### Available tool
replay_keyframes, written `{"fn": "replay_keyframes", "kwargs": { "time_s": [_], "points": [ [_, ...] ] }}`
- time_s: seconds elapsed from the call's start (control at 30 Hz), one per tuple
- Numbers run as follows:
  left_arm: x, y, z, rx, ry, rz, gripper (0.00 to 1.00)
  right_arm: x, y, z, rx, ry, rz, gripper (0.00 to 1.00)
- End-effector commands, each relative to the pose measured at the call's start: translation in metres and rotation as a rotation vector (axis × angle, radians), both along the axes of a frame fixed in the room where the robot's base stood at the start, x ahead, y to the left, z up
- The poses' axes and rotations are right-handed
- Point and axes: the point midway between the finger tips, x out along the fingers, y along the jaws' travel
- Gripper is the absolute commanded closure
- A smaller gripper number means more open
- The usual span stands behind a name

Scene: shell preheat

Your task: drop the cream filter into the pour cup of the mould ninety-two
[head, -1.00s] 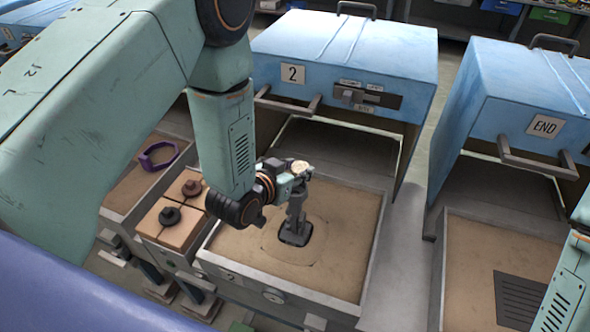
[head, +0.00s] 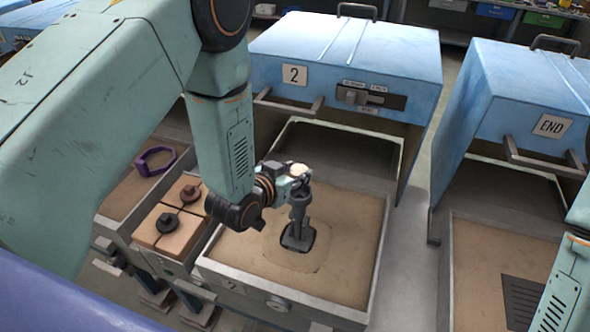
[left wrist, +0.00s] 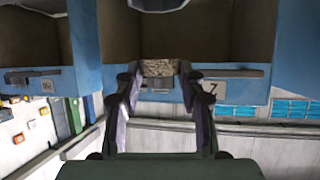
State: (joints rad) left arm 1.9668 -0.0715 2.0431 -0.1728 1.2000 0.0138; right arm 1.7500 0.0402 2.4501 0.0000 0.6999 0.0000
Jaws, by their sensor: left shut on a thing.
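My left gripper (head: 292,174) is shut on the cream filter (head: 300,170), a small pale disc, above the sand tray (head: 376,262) in front of hood 2. The left wrist view shows the filter (left wrist: 160,67) as a mottled tan piece between the two fingertips. A dark grey upright piece (head: 299,215), apparently the mould's pour cup and stem, rises from the sand just below the gripper. Its mouth is partly hidden by the wrist, and no number is readable on it. My right gripper is out of view; only part of that arm shows at the right edge.
The blue hood 2 (head: 345,52) stands behind the tray, the END hood (head: 520,95) to its right. Left are tan blocks with dark knobs (head: 165,232) and a purple ring-like piece (head: 155,160). A dark slotted grate (head: 522,298) lies in the right tray.

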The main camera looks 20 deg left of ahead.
Motion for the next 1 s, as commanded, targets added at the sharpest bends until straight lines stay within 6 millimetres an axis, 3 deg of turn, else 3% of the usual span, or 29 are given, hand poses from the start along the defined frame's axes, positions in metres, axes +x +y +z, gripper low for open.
{"fn": "replay_keyframes", "kwargs": {
  "time_s": [0.7, 1.0],
  "points": [
    [0.002, 0.002, -0.051, 0.0, -0.001, 0.0, 0.77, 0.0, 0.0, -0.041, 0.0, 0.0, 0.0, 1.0],
    [0.002, 0.002, -0.055, 0.0, -0.001, 0.0, 0.77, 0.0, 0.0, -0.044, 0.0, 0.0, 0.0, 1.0]
  ]
}}
